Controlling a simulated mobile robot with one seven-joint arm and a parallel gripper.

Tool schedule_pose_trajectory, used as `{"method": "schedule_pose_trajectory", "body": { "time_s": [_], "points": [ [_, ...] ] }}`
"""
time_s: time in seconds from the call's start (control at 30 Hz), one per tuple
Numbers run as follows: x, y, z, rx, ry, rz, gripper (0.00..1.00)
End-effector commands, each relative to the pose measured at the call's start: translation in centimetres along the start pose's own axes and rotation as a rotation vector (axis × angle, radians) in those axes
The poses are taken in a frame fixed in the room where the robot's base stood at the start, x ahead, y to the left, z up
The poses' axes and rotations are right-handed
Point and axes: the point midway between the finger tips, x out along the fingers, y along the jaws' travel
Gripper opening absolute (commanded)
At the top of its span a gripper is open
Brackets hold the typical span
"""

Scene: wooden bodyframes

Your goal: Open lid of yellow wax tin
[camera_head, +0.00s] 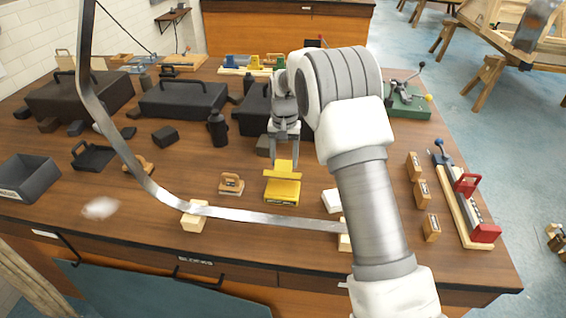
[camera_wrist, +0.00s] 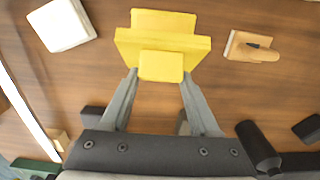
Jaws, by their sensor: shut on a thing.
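The yellow wax tin (camera_head: 282,192) sits on the wooden workbench in the head view, near the middle. Its yellow lid (camera_head: 283,177) shows above the body at the far side and looks raised, though how far is hard to tell. In the wrist view the lid (camera_wrist: 190,44) is a wide yellow plate with a tab (camera_wrist: 161,66) toward me, and part of the tin body (camera_wrist: 163,21) shows beyond it. My gripper (camera_head: 284,161) reaches down from the far side of the tin. In the wrist view its fingertips (camera_wrist: 160,77) are shut on the lid's tab, one on each side.
A wooden block with a handle (camera_head: 231,184) stands left of the tin, and a white block (camera_head: 332,201) stands right. A long curved metal strip (camera_head: 270,218) runs in front on wooden blocks. Dark boxes (camera_head: 183,98) and a black bottle (camera_head: 217,128) stand behind left.

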Motion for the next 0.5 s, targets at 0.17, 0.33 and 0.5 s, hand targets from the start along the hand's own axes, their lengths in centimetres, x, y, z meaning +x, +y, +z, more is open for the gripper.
{"method": "schedule_pose_trajectory", "body": {
  "time_s": [0.17,0.33,0.5],
  "points": [
    [-0.2,0.2,-1.8,0.003,0.015,0.000,0.00],
    [0.0,0.2,-2.6,0.003,0.013,0.001,0.00],
    [0.2,0.2,-3.1,0.003,0.011,0.001,0.00]
  ]
}}
